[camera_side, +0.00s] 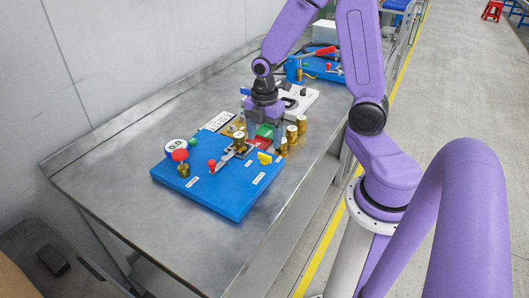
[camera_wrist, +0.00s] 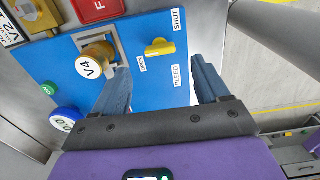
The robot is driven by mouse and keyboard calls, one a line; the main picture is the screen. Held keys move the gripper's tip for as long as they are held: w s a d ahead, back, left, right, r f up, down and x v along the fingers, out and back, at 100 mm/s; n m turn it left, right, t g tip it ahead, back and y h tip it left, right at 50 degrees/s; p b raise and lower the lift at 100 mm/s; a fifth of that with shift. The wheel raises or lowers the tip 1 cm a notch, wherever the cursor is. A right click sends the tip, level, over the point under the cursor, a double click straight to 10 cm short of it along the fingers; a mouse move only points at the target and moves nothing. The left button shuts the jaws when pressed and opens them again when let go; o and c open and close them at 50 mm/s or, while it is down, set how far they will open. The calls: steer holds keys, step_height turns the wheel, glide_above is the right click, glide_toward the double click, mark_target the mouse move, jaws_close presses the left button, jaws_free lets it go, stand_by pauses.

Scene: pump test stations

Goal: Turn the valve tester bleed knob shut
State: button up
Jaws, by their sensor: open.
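The bleed knob is a yellow bar handle (camera_wrist: 160,47) on the blue tester board (camera_wrist: 62,66). In the wrist view its bar lies roughly crosswise, between an OPEN label (camera_wrist: 141,64) and a SHUT label (camera_wrist: 177,20); a BLEED label (camera_wrist: 177,76) sits below it. The yellow knob also shows in the side view (camera_side: 264,157), near the board's right edge. My gripper (camera_wrist: 161,73) is open and empty above the board. In the wrist view its fingers flank the space just below the knob, not touching it. Exact height above the board is unclear.
A brass valve marked V4 (camera_wrist: 96,60) stands close to my left finger in the wrist view. A round gauge (camera_side: 175,147) and a red-topped brass valve (camera_side: 181,157) stand at the board's left. More brass valves (camera_side: 301,124) stand behind. The metal bench (camera_side: 120,180) is bare in front.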

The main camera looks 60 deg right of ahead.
mark_target(265, 158)
steer(key=shift+f, duration=3.25)
steer(key=c, duration=1.1)
